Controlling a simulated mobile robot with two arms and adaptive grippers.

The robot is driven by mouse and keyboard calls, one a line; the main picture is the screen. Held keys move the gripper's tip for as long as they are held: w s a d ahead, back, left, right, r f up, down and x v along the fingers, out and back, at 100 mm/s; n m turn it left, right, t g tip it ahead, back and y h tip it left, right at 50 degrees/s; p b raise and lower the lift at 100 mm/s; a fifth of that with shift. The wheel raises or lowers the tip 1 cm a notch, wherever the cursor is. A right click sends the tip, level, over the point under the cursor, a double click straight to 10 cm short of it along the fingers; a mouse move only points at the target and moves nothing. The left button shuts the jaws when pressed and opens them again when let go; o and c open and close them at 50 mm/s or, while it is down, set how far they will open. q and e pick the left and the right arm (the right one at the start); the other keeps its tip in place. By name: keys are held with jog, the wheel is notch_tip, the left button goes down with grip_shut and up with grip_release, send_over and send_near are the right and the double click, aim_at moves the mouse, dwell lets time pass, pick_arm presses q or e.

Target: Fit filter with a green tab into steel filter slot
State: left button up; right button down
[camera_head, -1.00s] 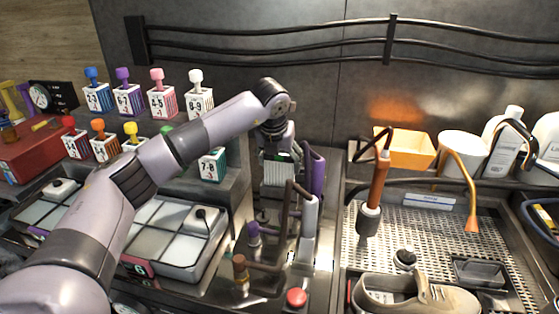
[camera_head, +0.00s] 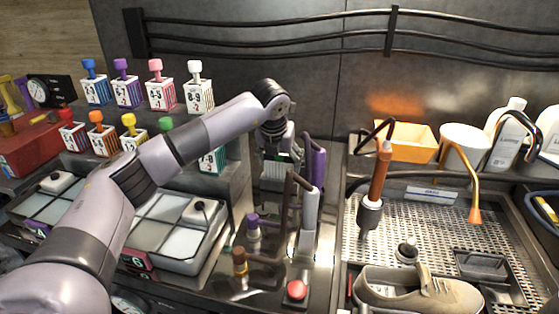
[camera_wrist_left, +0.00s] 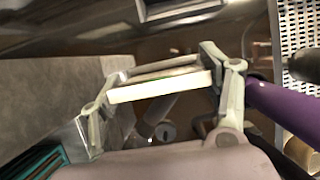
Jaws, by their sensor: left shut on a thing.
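My left gripper (camera_head: 278,155) is shut on a filter, above the steel fixture between the cartridge shelf and the perforated tray. In the left wrist view the filter is a pale flat block (camera_wrist_left: 160,88) with a thin green line along it, held between the two fingers. My right gripper is not in view.
A purple handle (camera_head: 316,170) stands close right of the gripper. Pipes, a grey-handled lever (camera_head: 308,215) and a red button (camera_head: 296,290) are in front. Numbered cartridges (camera_head: 160,95) stand on the left shelf. A sneaker (camera_head: 415,292) lies on the perforated tray (camera_head: 440,225).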

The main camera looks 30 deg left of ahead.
pick_arm(q)
jog(key=shift+f, duration=0.4)
jog(key=o, duration=1.2)
jog(key=shift+c, duration=0.2)
jog(key=v, duration=1.2)
jog(key=shift+d, duration=0.1)
